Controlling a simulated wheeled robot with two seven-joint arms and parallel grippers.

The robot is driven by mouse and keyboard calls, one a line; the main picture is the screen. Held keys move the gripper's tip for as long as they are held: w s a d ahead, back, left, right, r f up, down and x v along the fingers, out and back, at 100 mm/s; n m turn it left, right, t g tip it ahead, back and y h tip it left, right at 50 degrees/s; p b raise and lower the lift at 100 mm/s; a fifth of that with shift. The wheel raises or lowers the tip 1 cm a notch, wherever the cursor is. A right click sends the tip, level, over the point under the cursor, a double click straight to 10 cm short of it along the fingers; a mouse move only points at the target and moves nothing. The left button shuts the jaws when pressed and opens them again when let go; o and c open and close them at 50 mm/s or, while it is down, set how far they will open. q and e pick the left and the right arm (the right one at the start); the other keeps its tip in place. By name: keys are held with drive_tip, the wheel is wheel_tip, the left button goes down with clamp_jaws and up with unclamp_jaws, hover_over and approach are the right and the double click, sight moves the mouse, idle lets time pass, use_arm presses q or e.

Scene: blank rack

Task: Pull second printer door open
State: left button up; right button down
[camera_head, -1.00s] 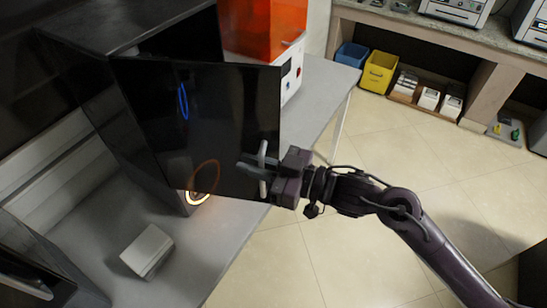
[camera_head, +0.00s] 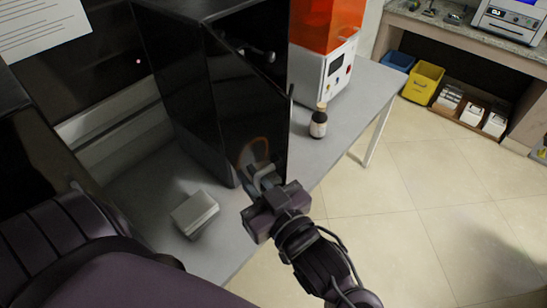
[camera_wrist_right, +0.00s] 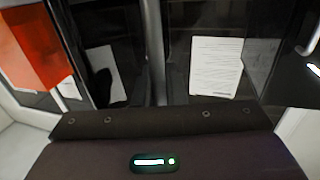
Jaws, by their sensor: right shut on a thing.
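The black printer cabinet (camera_head: 165,70) stands on the grey bench. Its glossy black door (camera_head: 245,115) is ajar, and a dark gap shows above the door's top edge. My right gripper (camera_head: 263,180) is at the lower outer part of the door, shut on the light grey door handle, which its fingers partly hide. In the right wrist view the dark door glass with reflections (camera_wrist_right: 190,30) fills the top, and a grey upright bar (camera_wrist_right: 156,50) stands in the middle. My left arm crosses the lower left of the head view; its gripper is out of the picture.
A small white box (camera_head: 194,213) lies left of my right gripper. The tiled floor (camera_head: 430,220) on the right is clear.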

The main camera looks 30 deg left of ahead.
drive_tip(key=shift+s+a+r, duration=0.1)
drive_tip(key=shift+s+a, duration=0.1)
drive_tip(key=shift+s, duration=0.1)
drive_tip(key=c, duration=1.8)
unclamp_jaws()
drive_tip(key=shift+o, duration=0.2)
drive_tip(key=b+v, duration=0.2)
drive_tip(key=v, duration=0.5)
drive_tip(key=shift+d+b, duration=0.35)
